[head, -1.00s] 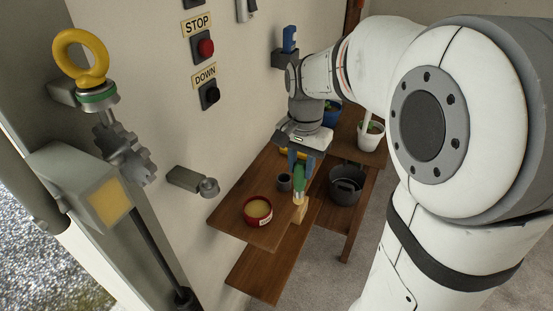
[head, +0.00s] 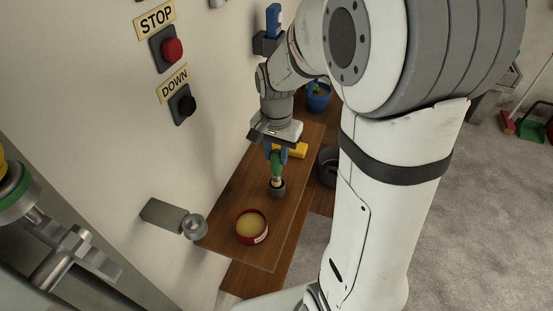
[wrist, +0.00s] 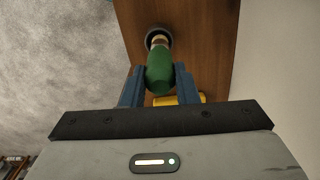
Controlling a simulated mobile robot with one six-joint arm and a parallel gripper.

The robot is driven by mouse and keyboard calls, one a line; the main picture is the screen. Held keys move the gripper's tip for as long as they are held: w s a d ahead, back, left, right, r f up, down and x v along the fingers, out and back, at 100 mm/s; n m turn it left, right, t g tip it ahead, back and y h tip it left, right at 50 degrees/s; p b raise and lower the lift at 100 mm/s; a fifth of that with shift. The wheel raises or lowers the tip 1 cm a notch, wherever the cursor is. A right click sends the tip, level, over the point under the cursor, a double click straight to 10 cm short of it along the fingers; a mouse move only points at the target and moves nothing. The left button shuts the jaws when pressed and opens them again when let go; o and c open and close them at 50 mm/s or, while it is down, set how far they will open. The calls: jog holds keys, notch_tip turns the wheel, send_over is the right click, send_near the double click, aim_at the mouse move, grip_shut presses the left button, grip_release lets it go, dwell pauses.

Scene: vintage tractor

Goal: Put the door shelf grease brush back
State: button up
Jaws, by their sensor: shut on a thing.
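My gripper (head: 276,153) points down over the wooden shelf (head: 236,190) and is shut on the green handle of the grease brush (head: 277,166). The brush hangs roughly upright, its lower end at the mouth of a small dark grey cup (head: 277,190). In the wrist view the green handle (wrist: 160,72) sits between the blue fingers (wrist: 160,85), and the pale lower part lines up with the round cup (wrist: 158,34). The bristles are hidden; I cannot tell how deep they are inside the cup.
A red tin with yellowish contents (head: 252,226) stands nearer on the shelf. A yellow object (head: 297,150) lies behind the brush. A grey wall bracket (head: 170,217) juts out at left. A dark pot (head: 327,168) and a blue plant pot (head: 318,98) are beyond.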

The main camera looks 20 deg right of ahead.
notch_tip(320, 180, down, 3)
jog(key=shift+r, duration=0.1)
jog(key=o, duration=1)
jog(key=shift+r, duration=0.1)
notch_tip(320, 180, up, 12)
jog(key=shift+s+f+b, duration=0.1)
jog(key=shift+f+b, duration=0.05)
jog(key=shift+b, duration=0.85)
jog(key=s+f+n+t, duration=0.1)
jog(key=s+n+t, duration=0.2)
jog(key=s+n, duration=0.5)
jog(key=s, duration=0.6)
jog(key=shift+s+f+t, duration=0.15)
jog(key=shift+s+t, duration=0.15)
